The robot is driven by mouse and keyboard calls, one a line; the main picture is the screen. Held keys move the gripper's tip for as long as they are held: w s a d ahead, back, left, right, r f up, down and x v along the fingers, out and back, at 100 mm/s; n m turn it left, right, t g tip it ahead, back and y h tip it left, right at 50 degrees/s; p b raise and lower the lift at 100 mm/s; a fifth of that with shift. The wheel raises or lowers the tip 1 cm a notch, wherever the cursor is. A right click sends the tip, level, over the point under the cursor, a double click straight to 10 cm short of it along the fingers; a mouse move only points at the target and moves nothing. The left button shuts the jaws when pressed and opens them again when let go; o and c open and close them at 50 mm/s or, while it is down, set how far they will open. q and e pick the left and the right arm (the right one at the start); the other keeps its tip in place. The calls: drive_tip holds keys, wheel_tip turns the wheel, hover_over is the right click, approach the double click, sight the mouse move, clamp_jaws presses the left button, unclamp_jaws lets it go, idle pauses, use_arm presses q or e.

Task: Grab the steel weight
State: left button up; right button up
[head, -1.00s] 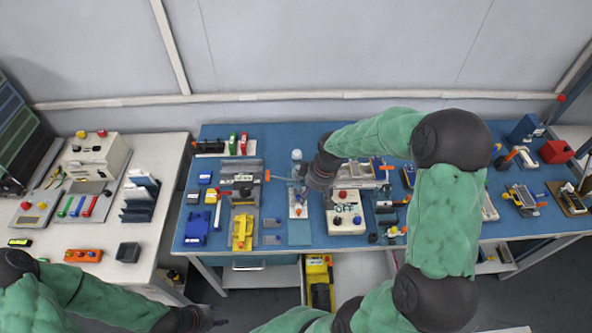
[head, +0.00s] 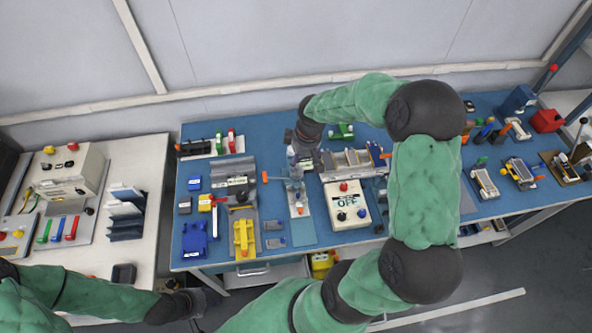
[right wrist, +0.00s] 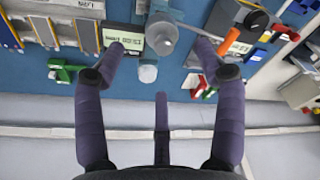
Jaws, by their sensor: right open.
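A small grey cylinder (right wrist: 148,71) stands between the spread fingertips of my right gripper (right wrist: 160,74) in the right wrist view; it may be the steel weight, but I cannot tell for sure. A larger round grey metal part (right wrist: 161,34) is just beyond it, with a lever ending in an orange handle (right wrist: 228,42). My right gripper is open and nothing is held in it. In the head view my right gripper (head: 296,163) is over the middle of the blue bench, partly hiding this spot. My left gripper (head: 197,308) is low at the white table's front; its fingers are unclear.
The blue bench (head: 300,238) is crowded. A small display (right wrist: 130,40) sits close by the cylinder. A white box marked OFF (head: 347,205), a yellow fixture (head: 243,238) and a grey tray (head: 347,163) are near. A white table (head: 150,175) stands at left.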

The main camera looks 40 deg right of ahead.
sight(297, 166)
drive_tip(key=shift+w+a+f, duration=0.1)
drive_tip(key=shift+w+f, duration=0.1)
drive_tip(key=shift+f, duration=0.85)
drive_tip(key=shift+w+a+f, duration=0.1)
drive_tip(key=shift+w+f, duration=0.15)
drive_tip(key=shift+f, duration=0.85)
drive_tip(key=shift+w+a+f, duration=0.1)
drive_tip(key=shift+w+f, duration=0.1)
drive_tip(key=shift+f, duration=0.85)
drive_tip(key=shift+r, duration=0.1)
clamp_jaws()
